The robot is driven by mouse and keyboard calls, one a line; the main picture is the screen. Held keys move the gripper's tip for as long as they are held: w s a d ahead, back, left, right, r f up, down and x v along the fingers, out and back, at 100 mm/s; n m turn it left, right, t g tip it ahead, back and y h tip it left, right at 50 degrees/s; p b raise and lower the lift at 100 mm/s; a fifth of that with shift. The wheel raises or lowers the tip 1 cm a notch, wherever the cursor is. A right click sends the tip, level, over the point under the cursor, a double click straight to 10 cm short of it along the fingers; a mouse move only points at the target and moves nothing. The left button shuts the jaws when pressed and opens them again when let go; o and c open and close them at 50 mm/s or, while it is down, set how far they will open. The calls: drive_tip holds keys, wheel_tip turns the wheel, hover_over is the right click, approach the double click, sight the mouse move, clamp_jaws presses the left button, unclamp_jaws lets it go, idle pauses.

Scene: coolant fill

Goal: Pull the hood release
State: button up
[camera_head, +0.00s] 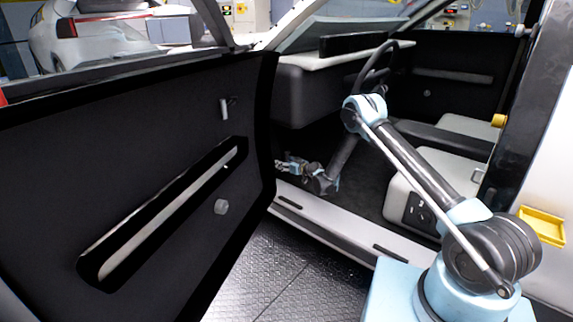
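My arm reaches through the open car door into the driver's footwell, below the dashboard (312,92). My gripper (281,166) is at the far end of the arm, low beside the door's hinge edge. It is small in the picture and partly cut off by the door (150,150), so its finger state cannot be made out. The hood release itself cannot be picked out; the spot around the gripper is dark.
The steering wheel (378,62) is above my forearm. The seat (425,190) is right of the arm. The light door sill (325,225) runs below it. A yellow bracket (542,225) sits at the right. Textured floor (285,275) lies between door and sill.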

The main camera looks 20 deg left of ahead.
drive_tip(key=o, duration=0.5)
drive_tip(key=shift+s+a+f, duration=0.1)
drive_tip(key=shift+s+f, duration=0.05)
drive_tip(key=shift+f, duration=0.05)
drive_tip(key=shift+o, duration=0.2)
drive_tip(key=shift+w, duration=0.2)
drive_tip(key=v, duration=1.2)
